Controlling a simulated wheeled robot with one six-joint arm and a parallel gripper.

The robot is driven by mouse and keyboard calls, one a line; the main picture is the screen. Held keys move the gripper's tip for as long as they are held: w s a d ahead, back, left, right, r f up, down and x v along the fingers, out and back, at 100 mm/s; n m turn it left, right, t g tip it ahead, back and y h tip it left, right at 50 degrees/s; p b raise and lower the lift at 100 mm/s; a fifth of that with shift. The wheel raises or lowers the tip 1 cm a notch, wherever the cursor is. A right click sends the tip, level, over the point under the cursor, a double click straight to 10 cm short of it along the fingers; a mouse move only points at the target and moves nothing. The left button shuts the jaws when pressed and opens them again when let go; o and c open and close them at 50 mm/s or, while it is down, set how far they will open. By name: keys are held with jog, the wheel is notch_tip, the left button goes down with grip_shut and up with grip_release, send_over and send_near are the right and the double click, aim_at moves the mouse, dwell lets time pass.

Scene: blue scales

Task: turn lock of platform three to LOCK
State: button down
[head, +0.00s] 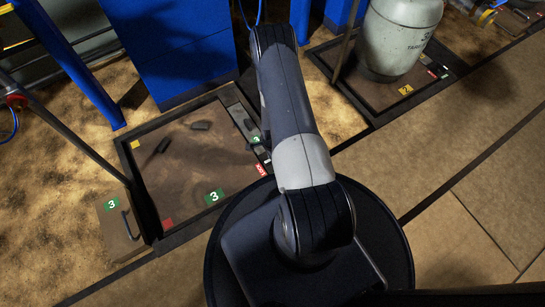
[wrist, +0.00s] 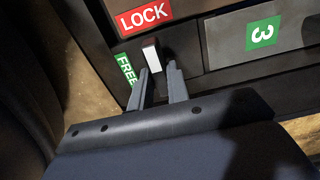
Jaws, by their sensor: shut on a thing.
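Platform three (head: 178,185) is the brown plate in a dark frame left of my arm in the head view, with a green "3" label (head: 214,196). Its lock has a small pale lever (wrist: 151,53), seen in the wrist view. A red LOCK label (wrist: 145,17) lies above the lever and a green FREE label (wrist: 126,70) lies to its lower left. My gripper (wrist: 159,72) is shut on the lever, with one finger on each side of its lower end. My arm hides the gripper in the head view.
A grey panel with a green "3" label (wrist: 263,33) lies right of the lock. A grey gas cylinder (head: 400,35) stands on the neighbouring platform (head: 374,97) at the upper right. Blue cabinets (head: 180,50) stand behind platform three. Open floor (head: 465,140) lies to the right.

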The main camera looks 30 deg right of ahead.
jog(key=c, duration=1.4)
grip_release()
jog(key=shift+o, duration=0.2)
notch_tip(320, 180, up, 11)
jog(key=p, duration=0.5)
jog(key=shift+f, duration=0.25)
notch_tip(320, 180, down, 11)
jog(key=b, duration=0.5)
jog(key=shift+r, duration=0.25)
